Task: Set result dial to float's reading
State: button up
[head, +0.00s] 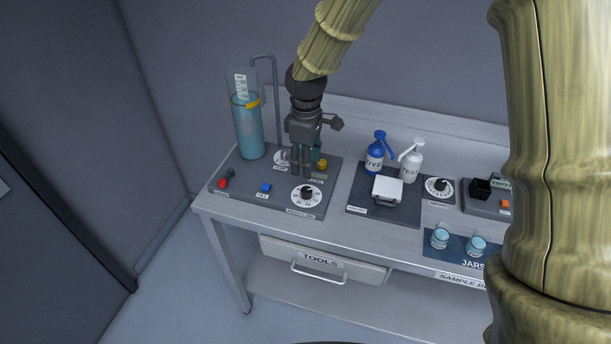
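A tall clear cylinder (248,132) of blue liquid stands at the back left of the bench. A white float with a scale (241,86) rises from it near a yellow band (252,104); its reading is too small to make out. A white dial with a black knob (307,195) lies on the dark panel at the front right; its label and pointer are not legible. My gripper (301,170) points down over the panel, just behind and above this dial. Whether the fingers touch anything is unclear.
The dark panel (240,192) also holds a red-tipped lever (223,182), a blue button (265,188) and a yellow knob (322,164). To the right stand a blue DYE bottle (375,157), a white pump bottle (411,163), another dial (438,188) and jars (440,236).

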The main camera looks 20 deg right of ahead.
aim_at(307, 190)
jog(key=shift+s+f+p, duration=0.15)
jog(key=shift+f+p, duration=1.55)
jog(key=shift+f, duration=3.55)
jog(key=shift+d, duration=0.1)
jog(key=shift+c, duration=0.3)
jog(key=c, duration=1)
